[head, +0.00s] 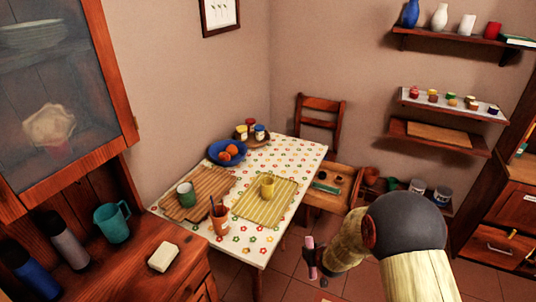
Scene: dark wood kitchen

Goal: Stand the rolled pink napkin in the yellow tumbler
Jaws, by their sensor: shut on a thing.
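The rolled pink napkin (310,243) shows as a small, roughly upright pink piece at my gripper (312,256). My gripper is shut on it, and the fingers are small and dark in this view. They appear in front of the floor, to the right of the table's near right edge. The yellow tumbler (267,187) stands upright on a yellow striped placemat (250,209) on the table. My gripper is apart from it, below and to its right in the picture. The inside of the tumbler is too small to tell.
The flowered table (297,157) also holds a terracotta pot with thin items (219,221), a green mug (186,194) on a wooden board (216,183), a blue bowl of orange fruit (216,153) and several jars. A wooden chair (318,125) stands behind.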

